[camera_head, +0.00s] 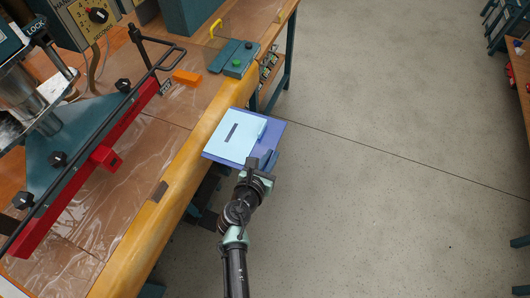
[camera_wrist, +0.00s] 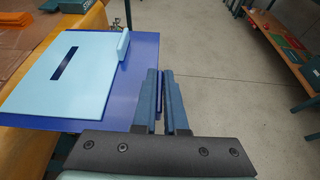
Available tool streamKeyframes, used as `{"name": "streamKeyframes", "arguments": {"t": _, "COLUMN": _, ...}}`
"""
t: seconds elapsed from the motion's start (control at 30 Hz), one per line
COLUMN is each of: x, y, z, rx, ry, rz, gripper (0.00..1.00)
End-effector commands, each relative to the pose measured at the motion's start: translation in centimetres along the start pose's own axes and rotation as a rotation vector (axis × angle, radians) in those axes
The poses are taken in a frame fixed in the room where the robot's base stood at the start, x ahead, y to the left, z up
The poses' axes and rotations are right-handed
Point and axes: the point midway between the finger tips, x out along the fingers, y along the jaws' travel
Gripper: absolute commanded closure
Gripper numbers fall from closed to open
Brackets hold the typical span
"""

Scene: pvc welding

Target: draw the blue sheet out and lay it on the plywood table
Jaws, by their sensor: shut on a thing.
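A dark blue sheet (camera_head: 277,128) is in the air off the right edge of the bench, its left part overlapping that edge in the picture. It also shows in the wrist view (camera_wrist: 138,60). A light blue plate (camera_head: 226,148) with a dark slot and a small raised bar lies on top of it; the wrist view shows the plate too (camera_wrist: 80,92). My gripper (camera_head: 268,160) is shut on the sheet's near right edge, seen between the fingers in the wrist view (camera_wrist: 166,73). The wooden bench (camera_head: 188,155), seemingly the plywood table, has clear film on top.
A teal machine with a red bar (camera_head: 85,175) and black knobs fills the bench's left. A control box with a green button (camera_head: 240,60) and an orange block (camera_head: 186,77) lie farther back. The grey floor (camera_head: 380,180) to the right is clear; another bench (camera_head: 522,75) stands far right.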

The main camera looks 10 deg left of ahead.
Motion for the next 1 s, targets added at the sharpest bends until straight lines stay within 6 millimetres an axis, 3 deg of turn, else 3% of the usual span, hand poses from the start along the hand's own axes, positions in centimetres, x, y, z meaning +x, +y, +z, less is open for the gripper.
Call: {"name": "streamKeyframes", "arguments": {"t": 1.0, "x": 0.0, "y": -6.2, "z": 0.1, "rx": 0.001, "ry": -0.001, "rz": -0.001, "gripper": 1.00}}
